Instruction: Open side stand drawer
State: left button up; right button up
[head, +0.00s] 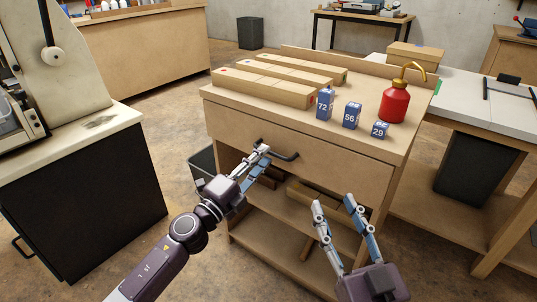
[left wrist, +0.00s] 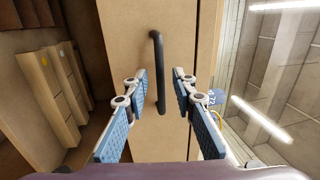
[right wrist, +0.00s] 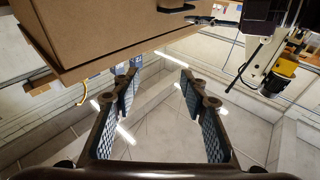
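The wooden side stand (head: 305,120) stands in the middle of the head view. Its drawer (head: 345,170) looks shut, with a dark bar handle (head: 287,156) on its front. My left gripper (head: 262,151) is open at the left end of the handle. In the left wrist view the handle (left wrist: 158,65) stands ahead, between the spread fingers of my left gripper (left wrist: 160,80); I cannot tell whether they touch it. My right gripper (head: 335,204) is open and empty, in front of the stand's right side. The drawer handle (right wrist: 175,8) also shows at the top of the right wrist view.
Long wooden blocks (head: 265,86), blue numbered boxes (head: 325,103) and a red oil can (head: 395,103) stand on the stand's top. Open shelves (head: 300,205) with wood pieces lie below the drawer. A machine cabinet (head: 85,190) is at left, a white-topped table (head: 480,100) at right.

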pick_arm(q)
jog(key=shift+x, duration=1.65)
pick_arm(e)
jog(key=r, duration=0.1)
jog(key=r+t, duration=0.1)
jog(key=shift+s+a+r+y, duration=0.1)
jog(key=shift+s+r+y, duration=0.3)
pick_arm(q)
grip_shut()
